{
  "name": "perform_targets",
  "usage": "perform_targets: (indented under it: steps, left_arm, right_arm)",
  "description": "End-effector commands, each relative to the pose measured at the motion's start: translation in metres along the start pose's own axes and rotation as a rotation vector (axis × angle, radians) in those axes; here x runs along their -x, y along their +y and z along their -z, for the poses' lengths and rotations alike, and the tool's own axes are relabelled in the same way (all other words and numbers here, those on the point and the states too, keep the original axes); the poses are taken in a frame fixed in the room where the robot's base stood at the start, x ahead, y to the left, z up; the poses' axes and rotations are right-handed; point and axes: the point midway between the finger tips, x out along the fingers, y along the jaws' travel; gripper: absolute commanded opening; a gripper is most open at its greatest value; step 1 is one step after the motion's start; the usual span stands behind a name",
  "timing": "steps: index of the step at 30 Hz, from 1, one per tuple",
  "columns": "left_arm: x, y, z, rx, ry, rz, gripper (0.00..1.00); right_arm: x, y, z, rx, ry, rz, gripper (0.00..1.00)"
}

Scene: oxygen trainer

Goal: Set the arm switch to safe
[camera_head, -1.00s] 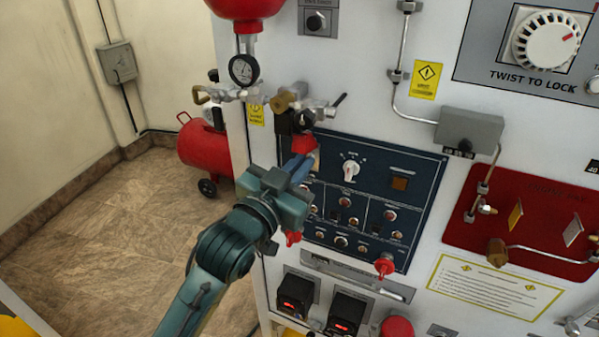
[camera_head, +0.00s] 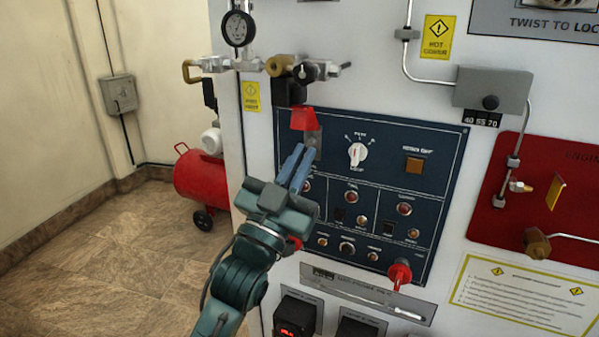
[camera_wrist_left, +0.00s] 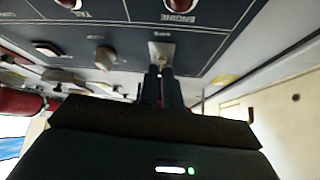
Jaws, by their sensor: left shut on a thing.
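The arm switch sits at the upper left corner of the dark blue panel (camera_head: 440,150). Its grey plate (camera_head: 315,139) shows just past my fingertips, below a red cover piece (camera_head: 303,118) that stands out from the panel. The plate also shows in the left wrist view (camera_wrist_left: 160,48). My left gripper (camera_head: 300,163) reaches up to it from the lower left. Its fingers (camera_wrist_left: 161,80) are close together at the plate, shut on the switch lever. The fingers hide the lever, so its position cannot be told. My right gripper is not in view.
A white rotary knob (camera_head: 357,154) is right of the switch. Several round buttons lie below it, with a red key-like handle (camera_head: 400,275) at the lower right. Brass and black valve fittings (camera_head: 290,80) jut out above. Open floor lies left, with a red tank (camera_head: 200,178).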

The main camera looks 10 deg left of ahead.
Motion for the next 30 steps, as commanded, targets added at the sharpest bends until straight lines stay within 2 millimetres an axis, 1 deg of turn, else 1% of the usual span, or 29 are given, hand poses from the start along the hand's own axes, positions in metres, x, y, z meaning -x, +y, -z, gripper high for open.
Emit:
perform_targets:
  steps: [11,12,19,26,30]
  left_arm:
    - [-0.001,-0.001,0.002,-0.001,0.007,0.002,0.0]
    - [-0.001,-0.001,0.002,-0.001,0.007,0.002,0.1]
    - [-0.001,0.0,0.001,0.0,0.005,0.001,0.28]
    - [0.0,0.0,0.0,0.0,0.004,0.001,0.28]
    - [0.011,0.0,-0.001,0.0,0.003,0.001,0.28]
  right_arm:
    - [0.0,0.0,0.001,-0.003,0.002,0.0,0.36]
    - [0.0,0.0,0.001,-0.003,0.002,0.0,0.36]
    - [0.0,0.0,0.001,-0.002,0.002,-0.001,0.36]
    - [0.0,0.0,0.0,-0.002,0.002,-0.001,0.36]
    - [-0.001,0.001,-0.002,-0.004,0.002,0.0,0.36]
